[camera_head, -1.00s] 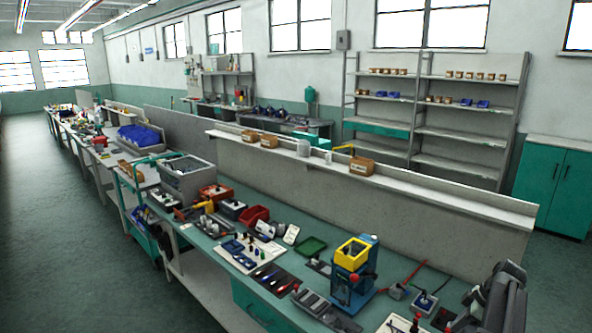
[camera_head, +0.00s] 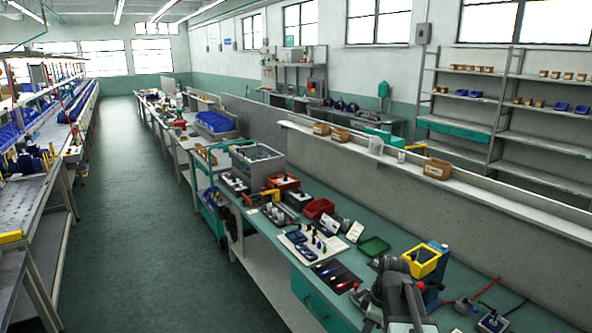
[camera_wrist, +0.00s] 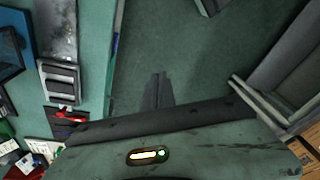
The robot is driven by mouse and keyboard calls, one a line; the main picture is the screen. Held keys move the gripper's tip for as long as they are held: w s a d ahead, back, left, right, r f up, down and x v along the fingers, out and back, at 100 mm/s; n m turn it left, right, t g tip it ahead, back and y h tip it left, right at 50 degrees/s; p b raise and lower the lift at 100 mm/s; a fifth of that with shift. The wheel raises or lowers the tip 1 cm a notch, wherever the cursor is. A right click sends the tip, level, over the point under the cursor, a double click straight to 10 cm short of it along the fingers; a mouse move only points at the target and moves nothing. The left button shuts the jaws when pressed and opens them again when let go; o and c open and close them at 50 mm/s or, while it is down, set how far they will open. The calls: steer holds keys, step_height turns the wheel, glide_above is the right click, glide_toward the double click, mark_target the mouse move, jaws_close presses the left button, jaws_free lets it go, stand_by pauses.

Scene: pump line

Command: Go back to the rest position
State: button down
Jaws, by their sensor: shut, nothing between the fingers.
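My gripper (camera_wrist: 158,78) shows in the wrist view as narrow dark fingers, together and empty, pointing over the green floor. Its wide body fills the bottom of that view. In the head view my arm (camera_head: 396,290) stands at the lower right, folded in front of the workbench. It partly hides the blue press with a yellow top (camera_head: 422,262). The fingertips cannot be made out in the head view. No object is held.
The green workbench (camera_head: 336,265) carries a red bin (camera_head: 319,208), a green tray (camera_head: 374,246) and small tools. A trolley (camera_head: 212,200) stands at its far end. Another bench line (camera_head: 32,200) runs along the left. The green aisle floor (camera_head: 130,220) between is clear.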

steer(key=s+a+m+h, duration=0.2)
steer(key=s+a+m, duration=0.3)
steer(key=m, duration=0.7)
steer(key=shift+s+a+f+m, duration=0.25)
steer(key=shift+s+m, duration=0.15)
steer(key=shift+s, duration=0.4)
steer(key=c, duration=1.6)
jaws_free()
steer(key=shift+o, duration=0.2)
